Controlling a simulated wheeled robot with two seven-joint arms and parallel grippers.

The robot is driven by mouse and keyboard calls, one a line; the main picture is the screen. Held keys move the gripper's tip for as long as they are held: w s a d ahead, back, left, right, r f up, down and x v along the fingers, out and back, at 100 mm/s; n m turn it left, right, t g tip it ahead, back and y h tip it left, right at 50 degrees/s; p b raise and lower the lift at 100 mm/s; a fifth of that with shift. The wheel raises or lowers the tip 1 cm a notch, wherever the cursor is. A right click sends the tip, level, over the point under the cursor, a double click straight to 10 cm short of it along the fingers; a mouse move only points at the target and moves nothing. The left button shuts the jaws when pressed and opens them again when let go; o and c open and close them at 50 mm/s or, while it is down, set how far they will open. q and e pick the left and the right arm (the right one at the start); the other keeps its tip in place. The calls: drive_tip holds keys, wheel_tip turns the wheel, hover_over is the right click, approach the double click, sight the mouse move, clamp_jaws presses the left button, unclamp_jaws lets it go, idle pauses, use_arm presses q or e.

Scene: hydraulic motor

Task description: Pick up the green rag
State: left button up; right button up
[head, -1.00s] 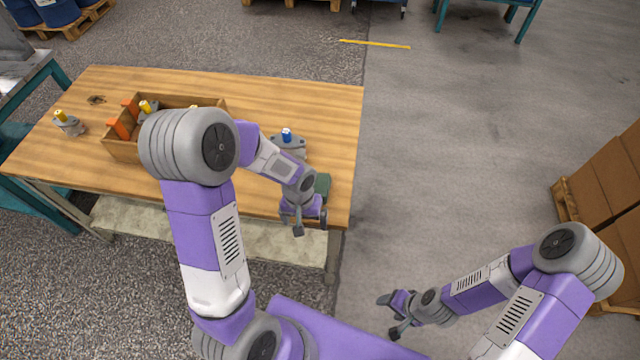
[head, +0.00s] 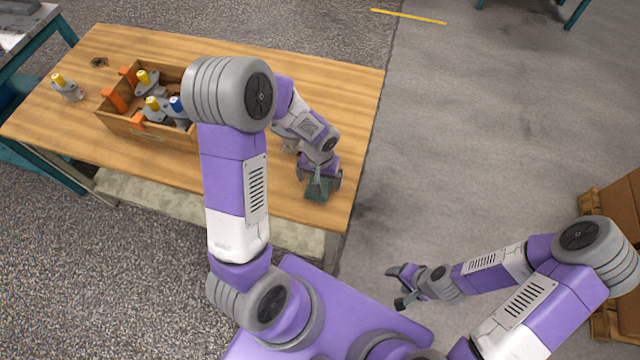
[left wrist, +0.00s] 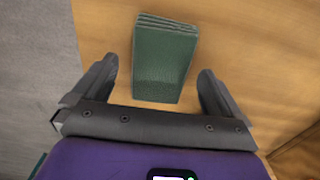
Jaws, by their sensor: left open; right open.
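The green rag (head: 317,190) lies folded on the wooden table near its front right corner. In the left wrist view the green rag (left wrist: 163,62) is a flat rectangular stack that reaches between the fingers. My left gripper (head: 318,181) is over the rag, with a finger on either side of it. Its open fingers also show in the left wrist view (left wrist: 159,88), with gaps between them and the rag. My right gripper (head: 399,287) is open and empty, out past the table's front right.
A wooden box (head: 150,134) with several motor parts and orange pieces stands on the table (head: 240,70). A yellow-topped part (head: 68,87) stands at the left. A grey part near my left forearm is partly hidden. Cardboard boxes (head: 622,212) stand at the right.

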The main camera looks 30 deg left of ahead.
use_arm(q)
drive_tip(key=shift+f, duration=0.9)
drive_tip(key=shift+c, duration=0.3)
drive_tip(key=c, duration=1)
drive_tip(key=shift+r, duration=0.1)
wheel_tip(320, 180, up, 10)
drive_tip(key=p, duration=0.3)
